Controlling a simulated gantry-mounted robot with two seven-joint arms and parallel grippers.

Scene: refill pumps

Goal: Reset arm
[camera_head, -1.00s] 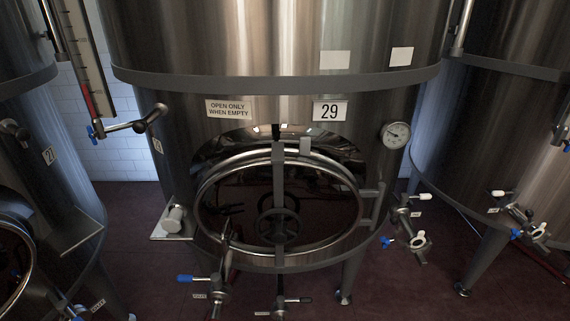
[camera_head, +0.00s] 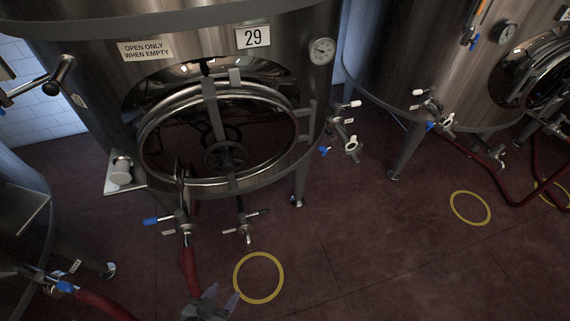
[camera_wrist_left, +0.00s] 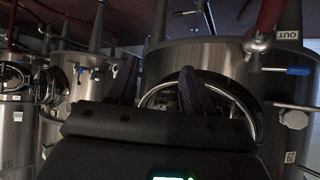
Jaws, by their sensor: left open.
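My left gripper (camera_head: 221,298) shows at the bottom edge of the head view, low in front of tank 29 (camera_head: 290,60). It is just left of a yellow floor ring (camera_head: 258,278) and close to a red hose (camera_head: 189,270). Its two fingers are apart and nothing shows between them. In the left wrist view the gripper (camera_wrist_left: 158,86) has both dark fingers spread, with the upside-down tanks behind. My right gripper is in neither view.
Tank 29 has a round hatch (camera_head: 147,130) and low valves, one with a blue handle (camera_head: 157,220). A second tank (camera_head: 430,60) stands at right, with hoses (camera_head: 525,200) on the floor. Dark red floor between them is mostly clear, with another yellow ring (camera_head: 470,208).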

